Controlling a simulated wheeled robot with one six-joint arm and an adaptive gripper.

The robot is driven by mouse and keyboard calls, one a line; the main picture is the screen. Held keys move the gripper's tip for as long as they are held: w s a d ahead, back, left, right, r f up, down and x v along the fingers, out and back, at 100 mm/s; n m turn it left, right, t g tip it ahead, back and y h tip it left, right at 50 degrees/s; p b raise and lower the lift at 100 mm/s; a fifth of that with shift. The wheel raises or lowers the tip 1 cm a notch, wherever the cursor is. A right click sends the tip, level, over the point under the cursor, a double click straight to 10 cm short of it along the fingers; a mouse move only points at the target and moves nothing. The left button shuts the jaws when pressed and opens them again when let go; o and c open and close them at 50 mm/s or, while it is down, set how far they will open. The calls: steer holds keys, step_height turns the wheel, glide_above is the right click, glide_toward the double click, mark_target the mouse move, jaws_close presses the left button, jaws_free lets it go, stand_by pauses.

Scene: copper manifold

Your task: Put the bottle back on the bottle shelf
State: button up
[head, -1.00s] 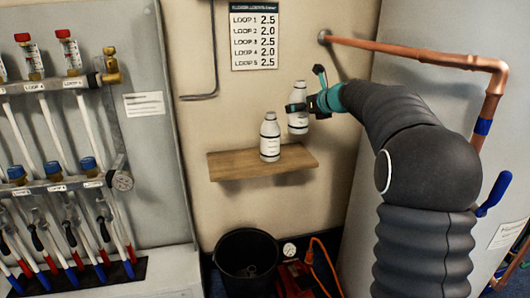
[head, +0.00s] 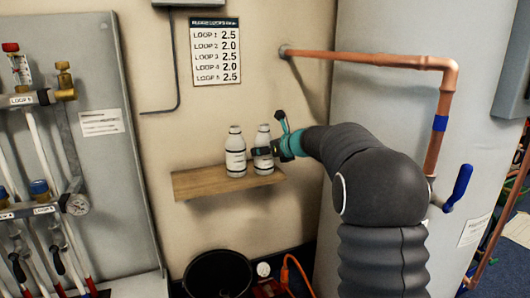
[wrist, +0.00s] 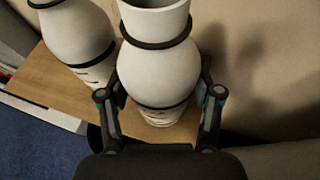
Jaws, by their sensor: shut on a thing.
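A white bottle (head: 263,150) with black bands is upright at the wooden shelf (head: 195,184), right of a second, similar bottle (head: 235,152). My gripper (head: 262,152) is shut on the right bottle from its right side. In the wrist view the held bottle (wrist: 158,68) is between my two fingers (wrist: 160,108), with its base at or just above the shelf board (wrist: 45,82); I cannot tell whether it touches. The other bottle (wrist: 72,35) stands to its left with a small gap near the top.
A copper pipe (head: 370,57) and a large grey tank (head: 385,105) are on the right. A manifold cabinet (head: 90,60) is on the left. A black bucket (head: 217,262) is below the shelf. The shelf's left end is bare.

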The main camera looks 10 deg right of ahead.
steer(key=shift+f, duration=0.15)
steer(key=o, duration=1.3)
steer(key=shift+c, duration=0.2)
